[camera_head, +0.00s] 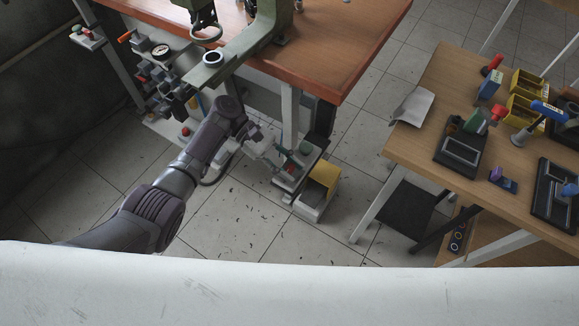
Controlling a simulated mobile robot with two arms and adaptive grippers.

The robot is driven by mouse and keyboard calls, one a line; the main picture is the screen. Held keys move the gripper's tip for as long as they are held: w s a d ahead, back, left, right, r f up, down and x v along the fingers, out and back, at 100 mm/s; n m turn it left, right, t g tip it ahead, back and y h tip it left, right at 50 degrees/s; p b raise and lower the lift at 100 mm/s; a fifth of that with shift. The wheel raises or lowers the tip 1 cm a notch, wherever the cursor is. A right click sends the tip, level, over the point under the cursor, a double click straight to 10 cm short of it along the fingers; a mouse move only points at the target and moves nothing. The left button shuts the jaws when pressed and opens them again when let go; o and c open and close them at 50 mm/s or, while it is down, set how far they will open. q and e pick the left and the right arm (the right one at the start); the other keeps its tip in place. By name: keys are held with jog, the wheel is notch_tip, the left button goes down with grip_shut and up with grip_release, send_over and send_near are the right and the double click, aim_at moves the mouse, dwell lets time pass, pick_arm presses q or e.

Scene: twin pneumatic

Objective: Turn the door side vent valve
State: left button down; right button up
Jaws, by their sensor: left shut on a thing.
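My left arm comes in from the left, and my left gripper (272,155) is low beside the orange-topped bench, at a small grey unit (309,157) with red and green parts. The gripper is shut on a small part there, which appears to be the door side vent valve. The fingers largely hide that part, so its handle angle cannot be told. My right gripper is not in view.
The orange bench top (330,45) overhangs behind the gripper. A panel with a gauge (160,51) and a red-handled valve (125,37) is at the left. A wooden table (420,140) with tools is at the right.

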pick_arm(q)
jog(key=shift+f, duration=0.1)
jog(key=c, duration=0.8)
grip_release()
jog(key=shift+o, duration=0.2)
